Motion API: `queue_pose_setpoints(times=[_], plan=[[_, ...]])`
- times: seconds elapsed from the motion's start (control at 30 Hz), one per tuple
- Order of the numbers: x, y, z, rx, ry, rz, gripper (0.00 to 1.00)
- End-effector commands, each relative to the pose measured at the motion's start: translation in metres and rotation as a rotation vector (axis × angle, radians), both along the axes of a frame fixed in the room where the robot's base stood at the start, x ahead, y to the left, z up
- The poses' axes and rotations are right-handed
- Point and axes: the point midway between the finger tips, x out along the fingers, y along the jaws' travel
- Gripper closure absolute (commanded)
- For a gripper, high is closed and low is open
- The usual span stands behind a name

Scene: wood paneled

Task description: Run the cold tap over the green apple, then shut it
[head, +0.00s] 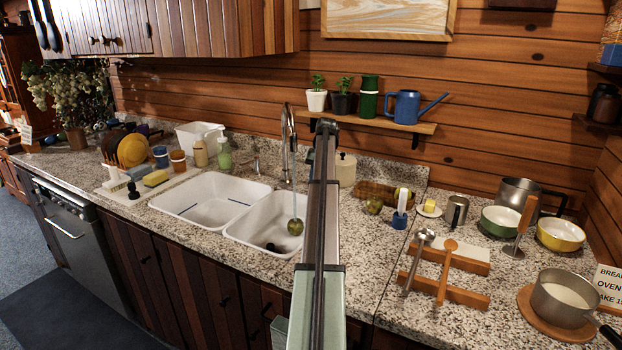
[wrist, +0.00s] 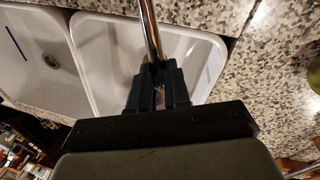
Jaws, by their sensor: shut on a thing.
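The green apple (head: 295,227) sits in the right basin (head: 262,234) of the white double sink. The chrome tap (head: 285,125) rises behind it, and a thin pale stream of water (head: 294,190) falls from its spout onto the apple. In the wrist view, my gripper (wrist: 158,88) is shut on a chrome part of the tap (wrist: 151,35), which runs between the two dark fingers. I cannot tell which part of the tap it is. In the head view my arm hides the gripper. The apple is not clearly visible in the wrist view.
A dish rack (head: 133,163) and soap bottles stand left. A shelf (head: 385,122) with pots and a watering can hangs above.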

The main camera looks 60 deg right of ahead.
Motion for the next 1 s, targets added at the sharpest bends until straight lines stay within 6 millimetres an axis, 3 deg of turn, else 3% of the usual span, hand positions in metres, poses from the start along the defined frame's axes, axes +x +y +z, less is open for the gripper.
queue_pose_setpoints(times=[0.37,0.4,0.63,1.0], plan=[[-0.0013,-0.0011,0.0007,0.002,0.0,0.022,1.0],[-0.0013,-0.0011,0.0007,0.001,-0.001,0.022,0.81],[-0.0015,-0.0009,0.0005,0.001,-0.001,0.021,0.59],[-0.0026,-0.0016,0.0056,0.0,0.0,0.02,0.58]])
